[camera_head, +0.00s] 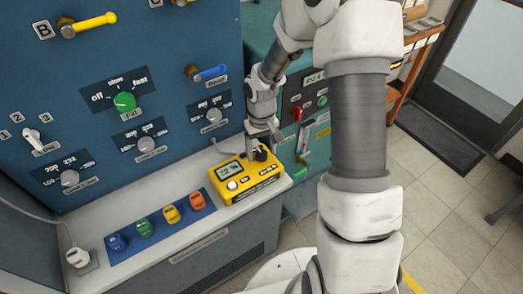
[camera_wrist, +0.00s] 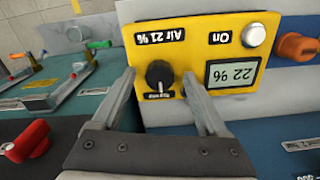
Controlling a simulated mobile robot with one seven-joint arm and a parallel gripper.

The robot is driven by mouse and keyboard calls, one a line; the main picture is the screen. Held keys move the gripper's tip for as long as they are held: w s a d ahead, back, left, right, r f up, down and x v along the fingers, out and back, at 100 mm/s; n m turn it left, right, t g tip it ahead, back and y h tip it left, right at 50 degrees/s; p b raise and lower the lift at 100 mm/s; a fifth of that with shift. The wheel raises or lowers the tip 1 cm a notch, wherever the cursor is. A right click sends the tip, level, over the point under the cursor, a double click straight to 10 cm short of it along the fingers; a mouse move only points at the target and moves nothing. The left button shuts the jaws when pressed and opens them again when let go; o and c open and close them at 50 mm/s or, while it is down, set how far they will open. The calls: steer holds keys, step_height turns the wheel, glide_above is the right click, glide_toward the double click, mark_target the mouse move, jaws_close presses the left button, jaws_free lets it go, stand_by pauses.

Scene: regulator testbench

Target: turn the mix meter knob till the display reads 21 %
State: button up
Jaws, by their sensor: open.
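The yellow mix meter (camera_head: 245,180) sits on the bench ledge at its right end. Its black knob (camera_wrist: 159,75) shows in the wrist view, where the meter appears upside down. The meter's display (camera_wrist: 234,73) appears to read 22 %. A label beside the knob reads Air 21 %. My gripper (camera_wrist: 160,80) is open, with one finger on each side of the knob. A gap shows between each finger and the knob. In the head view my gripper (camera_head: 257,148) comes down over the knob and partly hides it.
A white button (camera_wrist: 254,35) marked On is on the meter. Blue, green, yellow and orange pieces (camera_head: 171,213) sit on a blue strip left of the meter. The blue panel (camera_head: 150,75) with knobs and levers rises behind. A red handle (camera_wrist: 27,141) shows in the wrist view.

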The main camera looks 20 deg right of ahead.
jaws_close()
stand_by(0.4)
steer(key=shift+n, duration=0.4)
steer(key=n+p, duration=0.1)
steer(key=n, duration=0.2)
steer(key=shift+n, duration=0.3)
steer(key=shift+n+p, duration=0.7)
steer(key=shift+n, duration=1.4)
jaws_free()
